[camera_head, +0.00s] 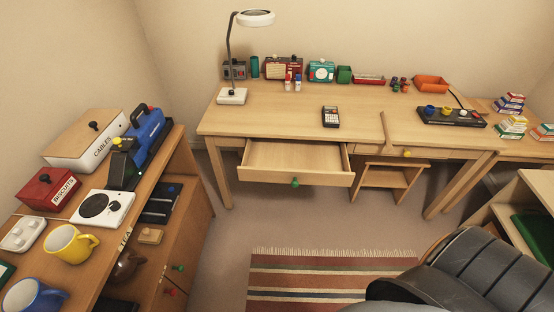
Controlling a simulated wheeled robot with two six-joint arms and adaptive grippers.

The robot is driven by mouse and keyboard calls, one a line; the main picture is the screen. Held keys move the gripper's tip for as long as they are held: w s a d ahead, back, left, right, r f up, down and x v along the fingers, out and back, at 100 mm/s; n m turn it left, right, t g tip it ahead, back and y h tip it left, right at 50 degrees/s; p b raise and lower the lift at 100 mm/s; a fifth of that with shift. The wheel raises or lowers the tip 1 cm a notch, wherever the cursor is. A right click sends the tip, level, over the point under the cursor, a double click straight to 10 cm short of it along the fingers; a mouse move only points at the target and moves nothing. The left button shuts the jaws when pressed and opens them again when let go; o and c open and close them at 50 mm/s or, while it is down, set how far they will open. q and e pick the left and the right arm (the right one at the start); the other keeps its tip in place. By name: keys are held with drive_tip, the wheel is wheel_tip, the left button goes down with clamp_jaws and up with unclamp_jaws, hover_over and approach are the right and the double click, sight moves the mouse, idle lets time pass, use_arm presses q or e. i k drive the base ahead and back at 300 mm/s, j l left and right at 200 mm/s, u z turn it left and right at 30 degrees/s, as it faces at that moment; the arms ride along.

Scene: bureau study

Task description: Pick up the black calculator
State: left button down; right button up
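The black calculator (330,117) lies flat on top of the wooden desk (285,121), near the front edge and above the right part of an open drawer. Its keys face up. Nothing touches it. Neither of my grippers shows in the head view.
An open, empty-looking drawer (292,160) with a green knob juts out below the desk top. A white lamp (233,96) stands at the desk's left. A black chair (460,270) is at the lower right. A side cabinet (180,200) stands left. The striped rug (315,280) is clear.

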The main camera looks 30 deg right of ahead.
sight(330, 119)
drive_tip(key=z, duration=1.35)
